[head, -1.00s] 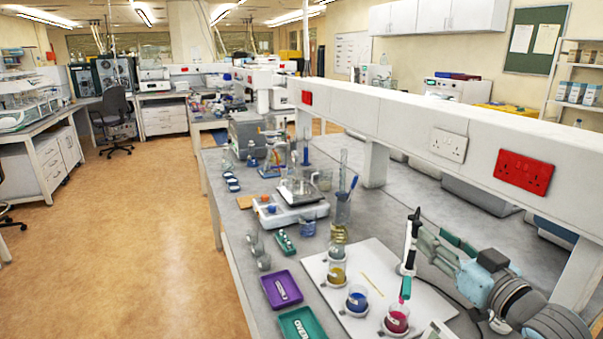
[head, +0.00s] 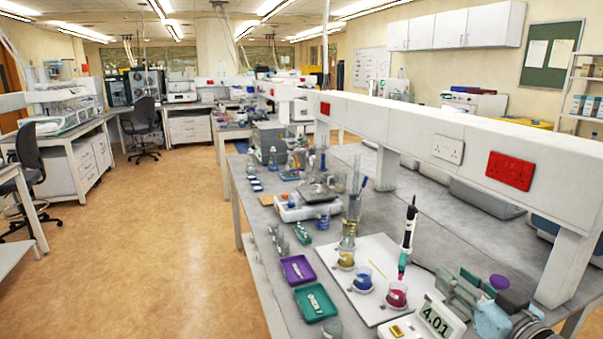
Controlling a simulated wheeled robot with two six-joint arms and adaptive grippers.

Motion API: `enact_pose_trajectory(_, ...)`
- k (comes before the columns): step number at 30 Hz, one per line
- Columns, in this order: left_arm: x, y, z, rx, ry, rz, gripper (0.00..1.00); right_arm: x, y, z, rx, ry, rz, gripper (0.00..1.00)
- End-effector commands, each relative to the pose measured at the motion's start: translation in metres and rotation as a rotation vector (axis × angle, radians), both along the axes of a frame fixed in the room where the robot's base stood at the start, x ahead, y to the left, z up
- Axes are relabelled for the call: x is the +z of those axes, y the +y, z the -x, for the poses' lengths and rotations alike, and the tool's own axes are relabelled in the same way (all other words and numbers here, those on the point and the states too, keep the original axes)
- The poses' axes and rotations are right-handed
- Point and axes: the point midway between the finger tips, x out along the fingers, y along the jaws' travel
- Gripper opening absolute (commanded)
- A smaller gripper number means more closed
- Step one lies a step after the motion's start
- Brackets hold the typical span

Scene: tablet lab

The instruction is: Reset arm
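My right gripper (head: 452,279) is at the lower right, beside the white mat (head: 370,250). Its two greenish fingers look apart, with nothing seen between them. The black and white probe (head: 408,228) with a teal lower part stands upright to its left, apart from the fingers. The probe's pinkish tip is at or just above the beaker of pink liquid (head: 397,296); whether it dips in is too small to tell. My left gripper is not in view.
A meter (head: 437,318) reading 4.01 stands at the front. Beakers of blue (head: 362,280) and yellow (head: 346,260) liquid stand on the mat. Purple (head: 297,270) and green (head: 315,303) trays lie left. A raised white shelf with red sockets (head: 510,171) runs along the bench at right.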

Motion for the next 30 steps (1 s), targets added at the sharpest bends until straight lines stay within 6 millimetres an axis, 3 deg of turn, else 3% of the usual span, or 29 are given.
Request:
enact_pose_trajectory(8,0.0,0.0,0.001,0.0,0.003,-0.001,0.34,-0.07,0.012,0.023,-0.032,0.162,0.043,0.37)
enact_pose_trajectory(14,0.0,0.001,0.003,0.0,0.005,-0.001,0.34,-0.151,0.024,0.068,-0.075,0.375,0.101,0.37)
enact_pose_trajectory(17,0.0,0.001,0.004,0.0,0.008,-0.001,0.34,-0.192,0.03,0.103,-0.099,0.506,0.133,0.37)
enact_pose_trajectory(21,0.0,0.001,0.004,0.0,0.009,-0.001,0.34,-0.244,0.038,0.163,-0.132,0.708,0.174,0.37)
enact_pose_trajectory(25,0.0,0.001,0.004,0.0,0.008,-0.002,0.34,-0.28,0.045,0.226,-0.16,0.901,0.205,0.37)
enact_pose_trajectory(30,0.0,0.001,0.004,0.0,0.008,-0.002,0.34,-0.307,0.053,0.311,-0.191,1.15,0.231,0.37)
